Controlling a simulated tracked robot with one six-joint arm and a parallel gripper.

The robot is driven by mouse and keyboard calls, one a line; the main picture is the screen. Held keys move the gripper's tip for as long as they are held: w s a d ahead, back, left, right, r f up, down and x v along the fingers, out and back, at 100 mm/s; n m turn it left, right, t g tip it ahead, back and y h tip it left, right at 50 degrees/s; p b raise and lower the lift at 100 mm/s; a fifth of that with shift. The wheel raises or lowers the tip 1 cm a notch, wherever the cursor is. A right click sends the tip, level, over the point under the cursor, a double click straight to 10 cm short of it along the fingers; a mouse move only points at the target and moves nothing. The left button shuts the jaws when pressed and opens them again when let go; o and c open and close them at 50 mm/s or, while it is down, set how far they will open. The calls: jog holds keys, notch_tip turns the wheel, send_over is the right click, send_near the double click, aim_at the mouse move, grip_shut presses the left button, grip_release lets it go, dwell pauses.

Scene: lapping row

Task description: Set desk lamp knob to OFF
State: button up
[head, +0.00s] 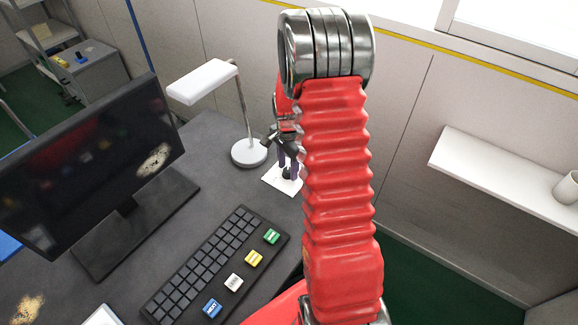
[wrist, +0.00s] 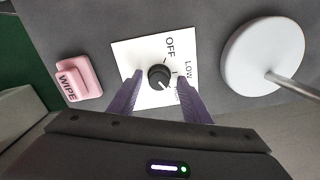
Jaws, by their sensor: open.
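The black desk lamp knob (wrist: 158,78) sits on a white plate (wrist: 125,55) marked OFF and LOW; more lettering is partly hidden by a finger. A light mark on the knob seems to point toward the lower right of the wrist view, away from OFF. My gripper (wrist: 159,75) is open, its purple fingers on either side of the knob; I cannot tell if they touch it. In the head view, my gripper (head: 288,167) is over the plate (head: 272,179), and the knob is mostly hidden. The white desk lamp (head: 205,82) stands beside it; its round base (wrist: 258,58) shows in the wrist view.
A pink WIPE block (wrist: 80,78) lies left of the plate in the wrist view. In the head view, a monitor (head: 95,165) and a keyboard (head: 215,265) with several coloured blocks are on the dark desk. A wall shelf (head: 500,180) is at the right.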

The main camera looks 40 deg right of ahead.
jog(key=shift+c, duration=0.4)
jog(key=c, duration=0.9)
jog(key=shift+w+d, duration=0.1)
jog(key=shift+d, duration=0.1)
jog(key=shift+c, duration=0.3)
jog(key=shift+a, duration=0.1)
